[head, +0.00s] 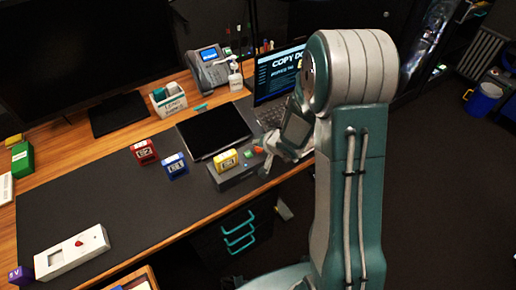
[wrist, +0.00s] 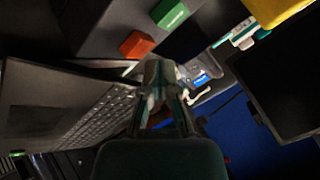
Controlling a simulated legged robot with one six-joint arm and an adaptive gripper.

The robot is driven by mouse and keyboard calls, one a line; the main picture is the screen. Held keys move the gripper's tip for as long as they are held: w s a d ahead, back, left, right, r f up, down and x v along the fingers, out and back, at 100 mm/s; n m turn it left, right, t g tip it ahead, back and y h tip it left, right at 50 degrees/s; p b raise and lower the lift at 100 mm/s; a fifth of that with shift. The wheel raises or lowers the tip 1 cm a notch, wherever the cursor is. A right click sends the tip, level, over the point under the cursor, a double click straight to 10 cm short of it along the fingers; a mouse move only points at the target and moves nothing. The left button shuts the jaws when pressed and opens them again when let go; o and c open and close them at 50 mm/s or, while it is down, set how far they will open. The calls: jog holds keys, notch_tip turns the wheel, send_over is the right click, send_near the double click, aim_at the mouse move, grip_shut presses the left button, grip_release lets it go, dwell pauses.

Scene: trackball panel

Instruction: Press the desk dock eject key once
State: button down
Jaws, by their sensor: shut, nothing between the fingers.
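The desk dock (head: 232,178) is a low dark grey box near the front edge of the desk, with a yellow block on it. A green key (head: 247,154) and a red-orange key (head: 258,149) sit at its right end. In the wrist view the dark dock (wrist: 105,28) carries the green key (wrist: 170,13) and the red-orange key (wrist: 137,44). No label is readable on either key. My gripper (head: 266,166) is just right of the dock in the head view. It is shut and empty, its fingertips (wrist: 158,72) appearing below the red-orange key. I cannot tell any contact.
The yellow block (head: 226,160) stands beside the keys. A laptop (head: 277,85) is open behind my gripper, and a black tablet (head: 214,131) lies behind the dock. Blue (head: 174,166) and red (head: 144,152) blocks stand to the left. The front left mat is mostly clear.

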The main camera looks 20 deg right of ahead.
aim_at(259, 150)
jog(key=shift+f, duration=0.35)
jog(key=shift+f, duration=0.4)
dwell(0.8)
dwell(0.4)
jog(key=shift+r, duration=0.85)
jog(key=shift+r, duration=2.5)
